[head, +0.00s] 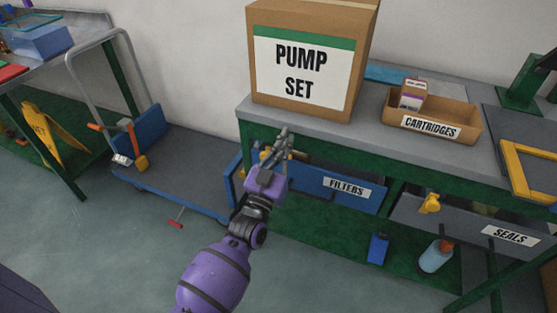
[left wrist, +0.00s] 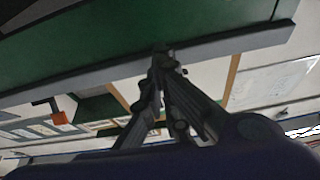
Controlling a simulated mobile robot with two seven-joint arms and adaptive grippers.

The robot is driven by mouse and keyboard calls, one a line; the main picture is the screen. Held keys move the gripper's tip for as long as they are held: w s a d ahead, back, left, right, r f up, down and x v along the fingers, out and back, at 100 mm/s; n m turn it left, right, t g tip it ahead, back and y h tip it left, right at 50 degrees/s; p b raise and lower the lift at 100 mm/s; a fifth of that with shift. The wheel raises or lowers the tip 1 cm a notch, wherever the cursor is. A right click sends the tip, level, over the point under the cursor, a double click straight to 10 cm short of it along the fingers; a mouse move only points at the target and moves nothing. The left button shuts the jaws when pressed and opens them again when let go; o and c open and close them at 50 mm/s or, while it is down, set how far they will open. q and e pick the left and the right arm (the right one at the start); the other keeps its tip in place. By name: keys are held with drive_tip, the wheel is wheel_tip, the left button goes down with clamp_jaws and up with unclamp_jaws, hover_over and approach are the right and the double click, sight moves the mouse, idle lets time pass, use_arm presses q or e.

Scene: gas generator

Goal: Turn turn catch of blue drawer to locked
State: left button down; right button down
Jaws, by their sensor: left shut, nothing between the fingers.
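The blue drawer (head: 315,183) labelled FILTERS sits under the grey bench top, its left part partly hidden by my left gripper. I cannot make out its turn catch; it may be behind the gripper. My left gripper (head: 282,137) is shut and empty in front of the drawer's left part, near the bench's front edge. In the left wrist view its closed fingertips (left wrist: 161,52) overlap a grey edge along a green panel (left wrist: 150,35); contact cannot be told. My right gripper is not in view.
A PUMP SET box (head: 310,100) and a CARTRIDGES tray (head: 430,122) stand on the bench (head: 360,130). A SEALS drawer (head: 470,226) with a yellow catch (head: 430,203) is at right. A blue cart (head: 165,190) stands left. A bottle (head: 436,256) sits on the lower shelf.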

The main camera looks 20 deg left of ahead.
use_arm(q)
drive_tip(key=f, duration=0.3)
drive_tip(key=shift+w+a+f+b, duration=0.1)
drive_tip(key=shift+w+f+b, duration=0.1)
drive_tip(key=shift+b, duration=0.2)
drive_tip(key=shift+f, duration=0.25)
